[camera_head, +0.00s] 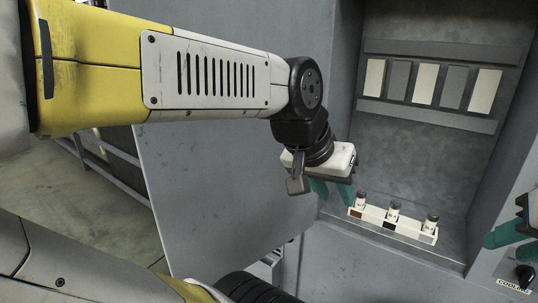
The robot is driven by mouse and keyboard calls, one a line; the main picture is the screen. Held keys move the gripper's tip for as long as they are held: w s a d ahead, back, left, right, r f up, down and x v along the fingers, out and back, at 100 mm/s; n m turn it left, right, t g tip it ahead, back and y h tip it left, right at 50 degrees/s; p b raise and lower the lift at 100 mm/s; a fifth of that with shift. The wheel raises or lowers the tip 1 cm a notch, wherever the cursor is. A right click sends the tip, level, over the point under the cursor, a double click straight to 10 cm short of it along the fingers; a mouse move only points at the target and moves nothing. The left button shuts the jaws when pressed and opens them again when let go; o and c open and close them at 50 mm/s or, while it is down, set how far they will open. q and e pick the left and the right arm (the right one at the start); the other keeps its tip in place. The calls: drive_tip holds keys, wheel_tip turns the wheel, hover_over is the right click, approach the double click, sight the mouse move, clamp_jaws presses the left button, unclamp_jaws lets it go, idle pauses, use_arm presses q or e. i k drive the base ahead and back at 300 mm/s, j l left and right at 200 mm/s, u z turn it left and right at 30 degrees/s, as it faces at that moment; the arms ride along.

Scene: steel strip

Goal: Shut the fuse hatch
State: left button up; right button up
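The fuse hatch (205,205) is a large grey panel standing open to the left of a recessed grey compartment (410,140). My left arm crosses in front of the hatch and hides part of it. My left gripper (333,193) has teal fingers that look apart, with nothing seen between them. It is near the hatch's right side and the compartment's lower left corner; I cannot tell whether it touches the hatch. My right gripper (508,238) is partly cut off at the right edge, its teal fingers in front of the compartment's right side.
A white fuse block (403,224) with several fuses sits on the compartment floor. A row of white and grey plates (426,84) lines its back wall. A black knob (525,274) and a "COOLING" label (513,288) are at the lower right. A railing (105,165) stands behind the hatch.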

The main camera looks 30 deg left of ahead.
sight(221, 203)
drive_tip(key=k+j+u, duration=0.15)
drive_tip(key=k+j, duration=0.25)
drive_tip(key=k+j+u, duration=0.15)
drive_tip(key=k+j, duration=0.2)
drive_tip(key=j, duration=0.2)
drive_tip(key=j+z, duration=0.45)
drive_tip(key=j, duration=0.4)
drive_tip(key=j+z, duration=0.35)
drive_tip(key=j, duration=0.3)
drive_tip(key=j+z, duration=0.4)
drive_tip(key=j, duration=0.2)
drive_tip(key=k+j+z, duration=0.2)
drive_tip(key=j+z, duration=0.15)
drive_tip(key=j, duration=0.25)
drive_tip(key=j+z, duration=0.35)
drive_tip(key=j, duration=0.2)
drive_tip(key=k+l+u, duration=0.3)
drive_tip(key=k+l, duration=0.2)
drive_tip(key=l, duration=0.1)
